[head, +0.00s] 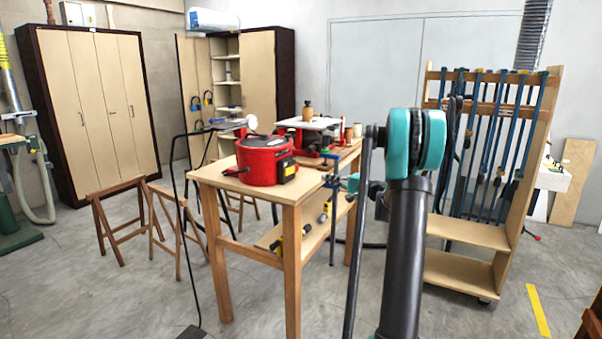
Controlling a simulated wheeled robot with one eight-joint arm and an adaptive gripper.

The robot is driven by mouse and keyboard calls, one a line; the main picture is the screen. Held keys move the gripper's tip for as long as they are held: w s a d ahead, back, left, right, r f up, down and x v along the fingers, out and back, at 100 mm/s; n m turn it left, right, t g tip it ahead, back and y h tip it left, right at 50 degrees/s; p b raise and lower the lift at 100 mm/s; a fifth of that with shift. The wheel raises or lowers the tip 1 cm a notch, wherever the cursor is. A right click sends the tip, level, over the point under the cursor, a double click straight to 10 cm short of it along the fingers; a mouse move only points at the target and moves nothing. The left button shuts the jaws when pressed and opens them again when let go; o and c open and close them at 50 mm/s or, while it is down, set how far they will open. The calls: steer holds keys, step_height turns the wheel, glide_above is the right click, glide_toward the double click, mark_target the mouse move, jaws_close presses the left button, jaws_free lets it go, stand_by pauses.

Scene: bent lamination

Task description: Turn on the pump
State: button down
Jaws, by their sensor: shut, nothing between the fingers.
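A red, round machine that looks like the pump (258,160) stands on the near end of a wooden workbench (215,177). It has a light lid and a small black and yellow box (287,170) on its right side. Its switch is too small to make out, and I cannot tell whether it is on. My arm, with a teal joint and a dark tube, rises in front of the bench's right side. My gripper does not show in this view.
A second red machine (310,140) stands further back on the bench. Clamps hang on a wooden rack (540,150) at the right. Folding wooden trestles (112,215) stand left of the bench. A black cable runs down to the floor. The floor at front left is mostly clear.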

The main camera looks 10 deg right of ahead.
mark_target(290, 171)
steer(key=x, duration=1.4)
